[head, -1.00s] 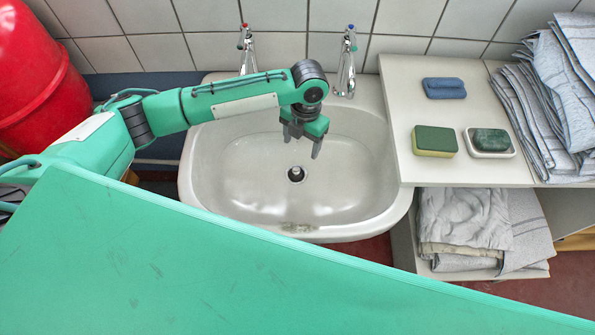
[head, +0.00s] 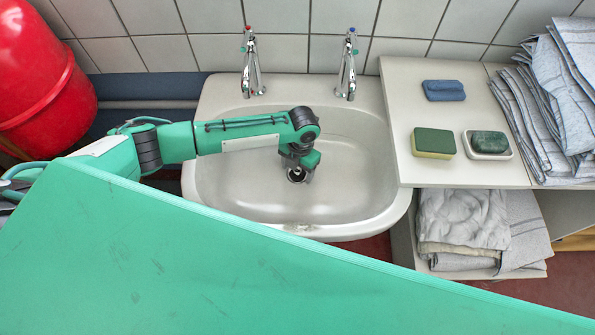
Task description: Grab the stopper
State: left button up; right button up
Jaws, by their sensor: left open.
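The stopper (head: 295,176) is a small dark disc in a metal ring at the bottom of the white sink (head: 340,205). My left gripper (head: 300,177) points down into the basin, right over the stopper, and partly hides it. Its jaws are open. I cannot tell whether the fingers touch the stopper. My right gripper is not in view.
Two taps, red-marked (head: 250,65) and blue-marked (head: 347,65), stand at the sink's back edge. The basin's right side is free.

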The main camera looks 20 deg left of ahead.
pick_arm(q)
jog(key=shift+c, duration=0.2)
jog(key=c, duration=1)
